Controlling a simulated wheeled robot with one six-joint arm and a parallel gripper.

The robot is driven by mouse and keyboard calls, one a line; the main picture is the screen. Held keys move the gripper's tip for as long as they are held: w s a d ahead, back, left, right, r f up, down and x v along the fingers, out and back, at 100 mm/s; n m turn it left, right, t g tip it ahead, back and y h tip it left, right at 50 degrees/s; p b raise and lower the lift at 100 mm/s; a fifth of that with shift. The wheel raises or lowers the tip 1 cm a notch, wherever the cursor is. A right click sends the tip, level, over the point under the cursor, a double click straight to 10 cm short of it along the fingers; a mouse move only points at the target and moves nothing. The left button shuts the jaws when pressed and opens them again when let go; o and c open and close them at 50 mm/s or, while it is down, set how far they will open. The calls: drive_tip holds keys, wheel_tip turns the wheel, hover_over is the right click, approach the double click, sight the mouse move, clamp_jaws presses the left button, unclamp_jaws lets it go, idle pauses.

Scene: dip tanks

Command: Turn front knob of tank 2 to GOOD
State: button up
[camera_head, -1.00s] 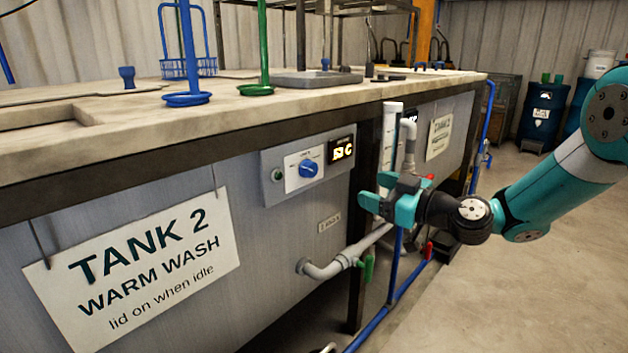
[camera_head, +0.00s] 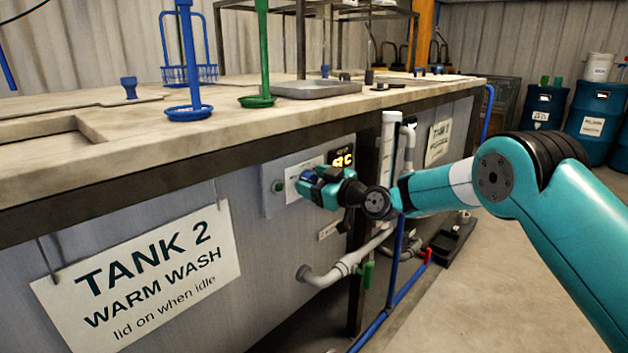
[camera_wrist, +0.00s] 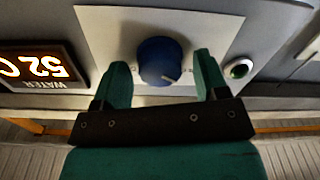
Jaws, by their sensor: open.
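The front knob of tank 2 is a round blue knob (camera_wrist: 160,62) with a pale pointer line, on a white plate (camera_wrist: 205,25). In the wrist view my gripper (camera_wrist: 162,80) is open, one teal finger on each side of the knob, with gaps and no clear contact. In the head view my gripper (camera_head: 316,187) is at the panel and mostly hides the knob and plate. The plate's lettering, including any GOOD mark, cannot be read. The TANK 2 WARM WASH sign (camera_head: 150,270) hangs to the left.
A lit display (camera_wrist: 38,68) reading 52 C WATER sits beside the plate, upside down in the wrist view. A green button (camera_wrist: 238,68) is on the other side. Grey pipes (camera_head: 345,265) with a green valve handle (camera_head: 367,275) are below. The counter edge (camera_head: 200,165) overhangs above.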

drive_tip(key=shift+c, duration=0.2)
drive_tip(key=c, duration=0.9)
